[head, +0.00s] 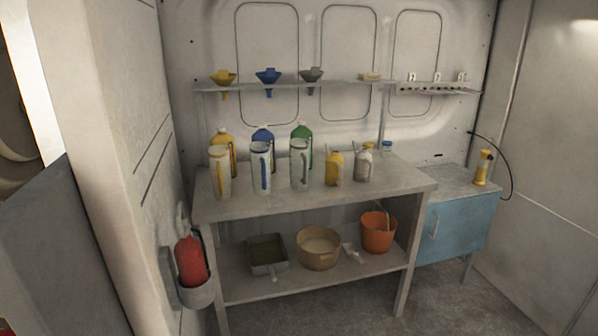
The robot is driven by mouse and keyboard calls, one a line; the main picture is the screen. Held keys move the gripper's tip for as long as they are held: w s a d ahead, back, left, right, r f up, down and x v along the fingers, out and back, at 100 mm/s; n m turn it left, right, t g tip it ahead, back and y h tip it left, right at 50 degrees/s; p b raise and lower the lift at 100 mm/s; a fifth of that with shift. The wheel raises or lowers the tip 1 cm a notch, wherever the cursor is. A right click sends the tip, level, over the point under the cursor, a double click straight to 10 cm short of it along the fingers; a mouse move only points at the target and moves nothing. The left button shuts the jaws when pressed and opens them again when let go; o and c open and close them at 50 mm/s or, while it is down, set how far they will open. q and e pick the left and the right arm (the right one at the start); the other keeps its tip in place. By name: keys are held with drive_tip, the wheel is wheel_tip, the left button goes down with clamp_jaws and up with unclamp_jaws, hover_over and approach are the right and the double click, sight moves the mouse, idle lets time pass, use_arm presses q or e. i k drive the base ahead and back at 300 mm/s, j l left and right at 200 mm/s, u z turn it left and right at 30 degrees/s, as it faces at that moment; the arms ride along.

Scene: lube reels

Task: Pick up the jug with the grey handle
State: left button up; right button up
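Three tall whitish jugs stand upright in a front row on the grey workbench (330,197). The right one (299,170) has a handle that looks grey, though it is small in the picture. The middle jug (261,178) has a blue handle, and the left jug (219,180) has a yellow one. Neither of my grippers is in view.
Yellow, blue and green bottles (302,133) stand close behind the jugs. A yellow container (334,169) and a pale one (364,165) stand to the right. Funnels (268,76) sit on a wall shelf above. A red extinguisher (190,262) hangs at the bench's left.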

sight(299, 148)
drive_tip(key=l+u, duration=0.3)
drive_tip(key=l, duration=1.4)
drive_tip(key=i+l+u, duration=0.15)
drive_tip(key=l, duration=0.2)
drive_tip(key=i+l+u, duration=0.25)
drive_tip(key=i+l, duration=0.15)
drive_tip(key=l, duration=0.35)
drive_tip(key=i+l+u, duration=0.15)
drive_tip(key=l, duration=0.25)
